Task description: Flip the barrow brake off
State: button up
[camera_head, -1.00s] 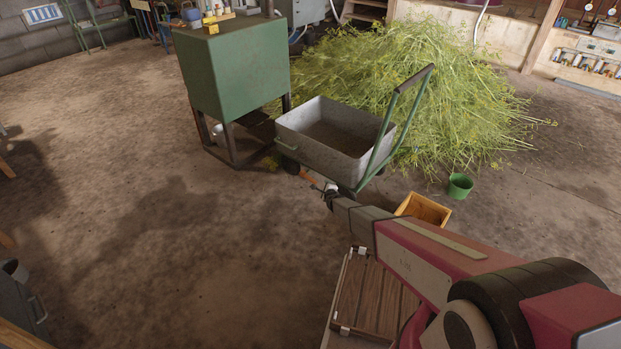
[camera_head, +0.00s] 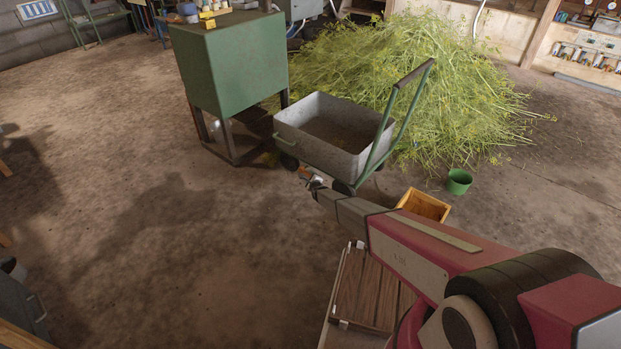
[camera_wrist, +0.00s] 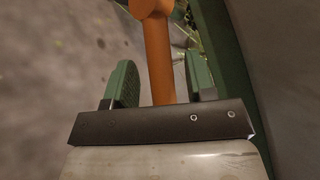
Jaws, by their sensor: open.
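The grey barrow (camera_head: 318,150) with a green handle frame stands beside the green cabinet-like unit. Its orange brake lever (camera_head: 304,171) shows as a small bit low on the barrow's near side, close to a wheel. My gripper (camera_head: 313,182) is at this lever, small and partly hidden by my own arm. In the wrist view, the orange lever (camera_wrist: 157,55) runs between the two green fingers of my gripper (camera_wrist: 162,82). The fingers are open, with a gap visible at least on the right side.
The green unit (camera_head: 232,65) stands on legs left of the barrow. A heap of yellow-green herbs (camera_head: 440,85) lies behind it. A green bucket (camera_head: 459,182) and an open wooden box (camera_head: 425,206) stand to the right.

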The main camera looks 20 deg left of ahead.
jog(key=shift+w+a+f, duration=0.1)
jog(key=shift+w+a, duration=0.2)
jog(key=shift+w, duration=0.15)
grip_shut()
